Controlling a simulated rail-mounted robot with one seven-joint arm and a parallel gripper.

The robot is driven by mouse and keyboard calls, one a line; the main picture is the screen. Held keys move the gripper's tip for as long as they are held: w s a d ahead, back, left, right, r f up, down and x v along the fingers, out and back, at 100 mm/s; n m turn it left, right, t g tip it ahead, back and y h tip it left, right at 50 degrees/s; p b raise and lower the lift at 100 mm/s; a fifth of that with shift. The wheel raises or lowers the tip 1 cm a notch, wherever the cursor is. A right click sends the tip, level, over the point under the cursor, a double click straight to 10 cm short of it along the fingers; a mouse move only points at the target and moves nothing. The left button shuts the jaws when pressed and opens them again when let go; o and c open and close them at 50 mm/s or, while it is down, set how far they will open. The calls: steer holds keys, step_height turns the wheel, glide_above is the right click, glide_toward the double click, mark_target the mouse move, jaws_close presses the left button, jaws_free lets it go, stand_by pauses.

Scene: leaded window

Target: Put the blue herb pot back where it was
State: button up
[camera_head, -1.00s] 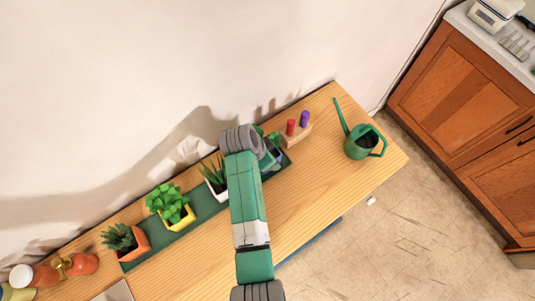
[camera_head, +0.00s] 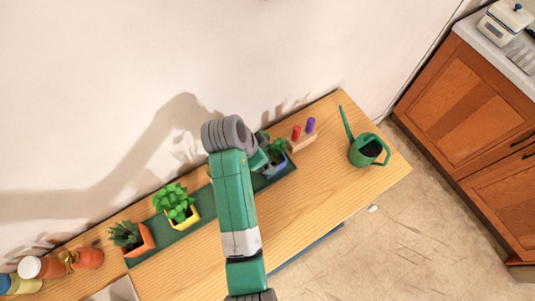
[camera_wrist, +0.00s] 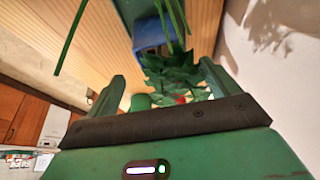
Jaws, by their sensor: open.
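The blue herb pot (camera_head: 274,168) with its leafy green plant is at the right end of the green tray (camera_head: 207,213) in the head view, partly hidden by my arm. In the wrist view the blue pot (camera_wrist: 149,32) is at the top centre, and its leaves (camera_wrist: 172,75) show between and beyond my fingers. My gripper (camera_wrist: 163,82) is open, with one finger on each side of the view and nothing clamped. In the head view it is mostly hidden behind my wrist, just left of the blue pot. I cannot tell whether it touches the plant.
A yellow pot (camera_head: 181,220) and an orange pot (camera_head: 138,246) stand on the tray to the left. Right of the blue pot is a wooden block with red and purple pegs (camera_head: 303,138), then a green watering can (camera_head: 366,150). The wall runs close behind. The table front is clear.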

steer(key=shift+s+a+r, duration=0.15)
steer(key=shift+a+r, duration=0.05)
steer(key=shift+r, duration=0.45)
steer(key=w+r+n+t+y, duration=0.15)
steer(key=w+r+t, duration=0.25)
steer(key=r, duration=0.6)
steer(key=w+r+n+t+y, duration=0.1)
steer(key=w+r+n+t, duration=0.25)
steer(key=r, duration=0.65)
step_height(320, 180, up, 17)
steer(key=s+d+n+t, duration=0.1)
steer(key=s+n+t, duration=0.15)
steer(key=t, duration=0.45)
steer(key=s+d+r+n+t, duration=0.1)
steer(key=s+r+n+t, duration=0.1)
steer(key=s+r+t, duration=0.2)
steer(key=s+d+r+n+t+y, duration=0.1)
steer(key=s+r+t, duration=0.3)
steer(key=s+r, duration=0.7)
step_height(320, 180, up, 5)
steer(key=shift+f+n, duration=0.1)
steer(key=shift+n, duration=0.35)
